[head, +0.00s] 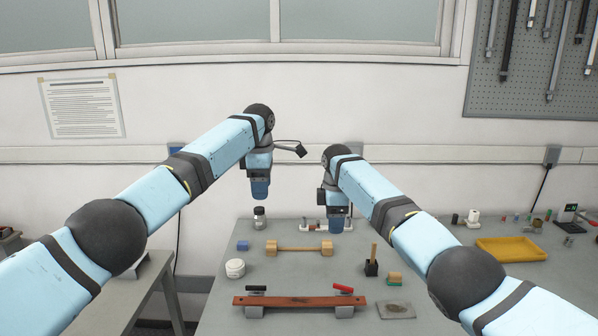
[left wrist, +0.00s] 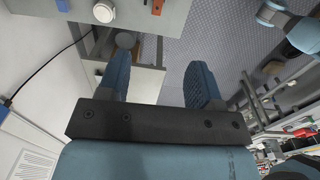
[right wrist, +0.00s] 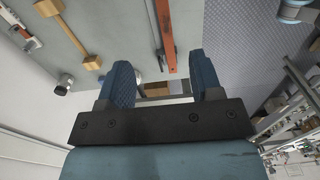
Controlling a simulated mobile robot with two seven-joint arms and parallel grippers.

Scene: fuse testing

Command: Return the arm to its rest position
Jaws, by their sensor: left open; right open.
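My left gripper (head: 260,192) hangs pointing down above the back left of the table. In the left wrist view its two fingers (left wrist: 160,85) stand apart with nothing between them. My right gripper (head: 337,224) also points down, lower, over the back middle of the table, in front of a white device (head: 312,227) that it partly hides. In the right wrist view its fingers (right wrist: 163,85) are spread and empty. Both arms reach forward from the lower corners of the head view, and neither gripper is seen touching an object.
The grey table (head: 215,310) holds a wooden dumbbell-shaped piece (head: 300,248), a blue block (head: 242,245), a white jar (head: 235,268), a red-brown bar (head: 300,301) on supports and a black holder (head: 371,267). A yellow tray (head: 511,249) is at right. A wall stands behind.

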